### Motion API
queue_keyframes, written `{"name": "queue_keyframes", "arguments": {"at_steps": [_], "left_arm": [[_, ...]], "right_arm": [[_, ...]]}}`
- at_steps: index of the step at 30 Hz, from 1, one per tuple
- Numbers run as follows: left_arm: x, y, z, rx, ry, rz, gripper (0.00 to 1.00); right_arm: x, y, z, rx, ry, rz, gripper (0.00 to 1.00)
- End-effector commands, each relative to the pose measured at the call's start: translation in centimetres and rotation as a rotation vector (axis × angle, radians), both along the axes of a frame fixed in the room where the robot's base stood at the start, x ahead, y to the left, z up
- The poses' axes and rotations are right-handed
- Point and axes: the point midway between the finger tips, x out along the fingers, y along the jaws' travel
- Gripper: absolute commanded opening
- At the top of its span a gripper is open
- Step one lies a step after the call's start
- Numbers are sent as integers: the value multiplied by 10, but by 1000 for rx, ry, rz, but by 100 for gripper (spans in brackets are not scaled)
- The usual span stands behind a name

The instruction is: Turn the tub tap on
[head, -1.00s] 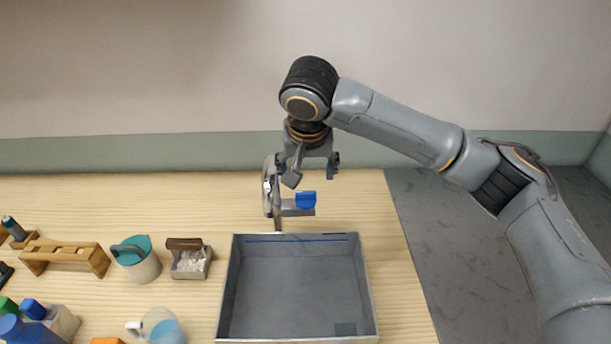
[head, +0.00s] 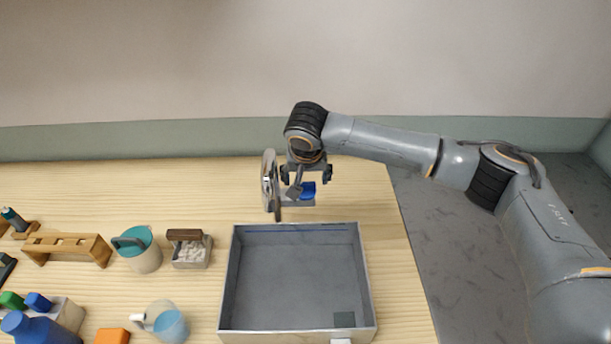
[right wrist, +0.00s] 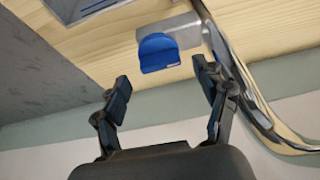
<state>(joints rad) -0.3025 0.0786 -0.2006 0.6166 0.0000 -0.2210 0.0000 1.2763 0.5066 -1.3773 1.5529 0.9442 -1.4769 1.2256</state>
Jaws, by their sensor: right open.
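The tub tap has a chrome curved spout (head: 268,182) and a blue handle (head: 308,190) on a grey mount, at the back edge of the grey tub (head: 372,290). My right gripper (head: 307,176) is open and empty, above and just behind the handle, partly hiding the tap. In the right wrist view the blue handle (right wrist: 158,54) lies just beyond the open fingertips (right wrist: 162,78), roughly between them and apart from them. The chrome spout (right wrist: 250,90) runs close beside the right-hand finger there. My left gripper is not in view.
To the left stand a small box with white pieces (head: 190,252), a teal-lidded pot (head: 147,258), a wooden rack (head: 67,246) and a jug of blue liquid (head: 168,325). The table behind the tap is clear.

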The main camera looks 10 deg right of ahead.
Motion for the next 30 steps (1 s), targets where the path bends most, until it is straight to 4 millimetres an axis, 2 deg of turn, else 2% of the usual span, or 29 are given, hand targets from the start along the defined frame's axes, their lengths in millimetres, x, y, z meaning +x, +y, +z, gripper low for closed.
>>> {"name": "queue_keyframes", "arguments": {"at_steps": [6,15,16,24,30], "left_arm": [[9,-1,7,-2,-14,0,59],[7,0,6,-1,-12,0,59],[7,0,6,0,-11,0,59],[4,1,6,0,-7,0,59],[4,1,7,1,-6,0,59]], "right_arm": [[8,-1,-18,1,0,1,72],[9,-1,-21,1,0,2,72],[9,-1,-21,1,0,2,70],[9,-1,-21,1,0,1,18],[8,-1,-20,2,1,9,18]]}}
